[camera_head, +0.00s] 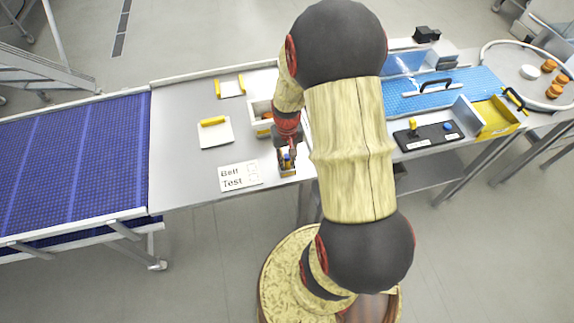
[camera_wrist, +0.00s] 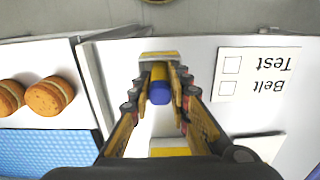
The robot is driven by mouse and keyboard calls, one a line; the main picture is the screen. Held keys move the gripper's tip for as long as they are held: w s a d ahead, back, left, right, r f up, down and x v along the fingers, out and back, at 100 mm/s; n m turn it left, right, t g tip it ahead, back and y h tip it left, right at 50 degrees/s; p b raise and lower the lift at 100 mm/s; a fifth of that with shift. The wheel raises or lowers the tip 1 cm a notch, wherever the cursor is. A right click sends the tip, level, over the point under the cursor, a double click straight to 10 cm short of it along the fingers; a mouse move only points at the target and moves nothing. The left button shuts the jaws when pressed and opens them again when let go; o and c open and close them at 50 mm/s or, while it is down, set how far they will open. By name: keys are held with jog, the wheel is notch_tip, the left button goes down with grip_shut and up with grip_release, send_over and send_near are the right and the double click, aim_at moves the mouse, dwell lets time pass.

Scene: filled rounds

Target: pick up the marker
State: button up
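The marker (camera_wrist: 159,84) has a yellow body and a blue end, and stands at a small pale holder (camera_wrist: 146,62) near the table's front edge. It also shows small in the head view (camera_head: 287,160), just below my gripper (camera_head: 288,146). In the wrist view, the fingers of my gripper (camera_wrist: 161,74) lie close along both sides of the marker, with hardly any gap at the tips. The blue end points toward the wrist camera. The marker's lower part is hidden in the holder.
A "Belt Test" card (camera_head: 240,176) lies left of the marker. An open box (camera_head: 259,109) with orange-brown round items (camera_wrist: 48,96) stands behind. A white pad with a yellow bar (camera_head: 215,133) lies further left, before the blue conveyor (camera_head: 75,155).

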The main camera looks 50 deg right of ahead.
grip_shut()
